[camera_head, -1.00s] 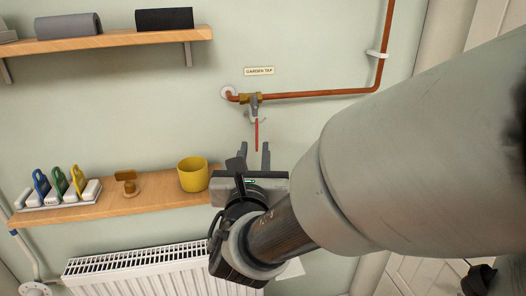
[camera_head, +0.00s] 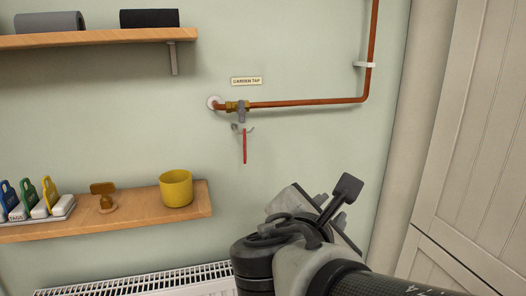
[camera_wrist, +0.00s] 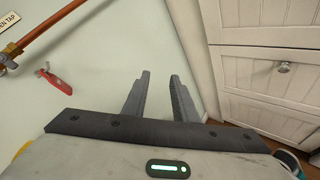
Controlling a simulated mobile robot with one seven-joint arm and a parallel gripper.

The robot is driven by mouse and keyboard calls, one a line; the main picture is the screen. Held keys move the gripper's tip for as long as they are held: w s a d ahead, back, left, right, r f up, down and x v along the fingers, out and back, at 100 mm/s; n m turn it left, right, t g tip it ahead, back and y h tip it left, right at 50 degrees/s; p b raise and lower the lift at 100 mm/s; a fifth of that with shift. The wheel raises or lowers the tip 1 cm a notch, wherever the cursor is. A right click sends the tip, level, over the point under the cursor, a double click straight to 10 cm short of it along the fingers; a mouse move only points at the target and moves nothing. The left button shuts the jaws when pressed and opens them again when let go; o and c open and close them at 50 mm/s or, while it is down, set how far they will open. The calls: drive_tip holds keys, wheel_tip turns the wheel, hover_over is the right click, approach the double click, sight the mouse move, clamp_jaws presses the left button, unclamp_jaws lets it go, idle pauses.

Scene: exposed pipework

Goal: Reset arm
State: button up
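My gripper (camera_head: 325,203) is in the lower middle of the head view, to the right of the lower shelf and below the copper pipe, apart from both. The wrist view shows its two dark fingers (camera_wrist: 160,98) spread apart with nothing between them. The arm comes in from the bottom right.
A white radiator (camera_head: 150,284) is below. Panelled cabinet doors (camera_head: 480,150) stand at the right. The wall between tap and gripper is clear.

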drive_tip(key=s+d+f+m+g+y, duration=0.1)
drive_tip(key=s+d+f+m+g, duration=0.65)
drive_tip(key=m, duration=0.65)
drive_tip(key=s+a+m+y, duration=0.3)
drive_tip(key=a+m+y, duration=0.1)
drive_tip(key=m, duration=0.5)
wheel_tip(320, 180, up, 25)
drive_tip(key=y+p, duration=0.1)
drive_tip(key=p, duration=2.4)
drive_tip(key=shift+a+m, duration=0.35)
drive_tip(key=shift+m, duration=0.05)
drive_tip(key=shift+s+f, duration=0.1)
